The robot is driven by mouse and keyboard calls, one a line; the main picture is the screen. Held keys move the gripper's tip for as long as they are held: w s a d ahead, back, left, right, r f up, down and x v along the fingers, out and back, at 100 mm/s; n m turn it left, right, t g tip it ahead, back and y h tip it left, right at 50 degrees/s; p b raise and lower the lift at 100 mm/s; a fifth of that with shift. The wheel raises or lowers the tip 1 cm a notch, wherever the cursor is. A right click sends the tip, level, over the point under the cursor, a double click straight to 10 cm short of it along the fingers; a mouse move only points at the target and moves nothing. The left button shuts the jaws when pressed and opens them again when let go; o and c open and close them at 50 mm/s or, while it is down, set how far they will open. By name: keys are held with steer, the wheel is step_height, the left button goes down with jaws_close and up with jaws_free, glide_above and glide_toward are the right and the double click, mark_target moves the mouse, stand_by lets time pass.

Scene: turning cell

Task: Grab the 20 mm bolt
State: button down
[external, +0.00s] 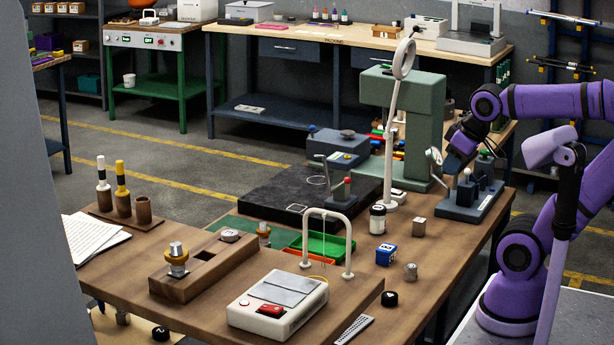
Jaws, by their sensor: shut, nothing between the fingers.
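A hex-headed metal piece with a brass-coloured collar (177,258) stands upright in the wooden block on the front left of the bench. It looks like a bolt, but I cannot read its size. A smaller brass-collared piece (264,233) stands behind the block's right end. A short grey metal piece (410,271) lies on the bench at the right, and I cannot tell if it is a bolt. My gripper (456,158) is at the far right end of the bench, pointing down near a dark grey fixture. It is shut and empty, well apart from these pieces; its fingertips are hard to make out.
The dark fixture (472,204) with upright posts is close to my gripper. A green press-like frame (440,120) and a white magnifier stand (391,150) rise left of it. A white arch (347,235), green tray (325,246), blue box (386,254) and scale (268,322) crowd the front.

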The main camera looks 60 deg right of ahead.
steer(key=c, duration=0.5)
jaws_free()
steer(key=shift+c, duration=0.2)
steer(key=shift+w, duration=0.1)
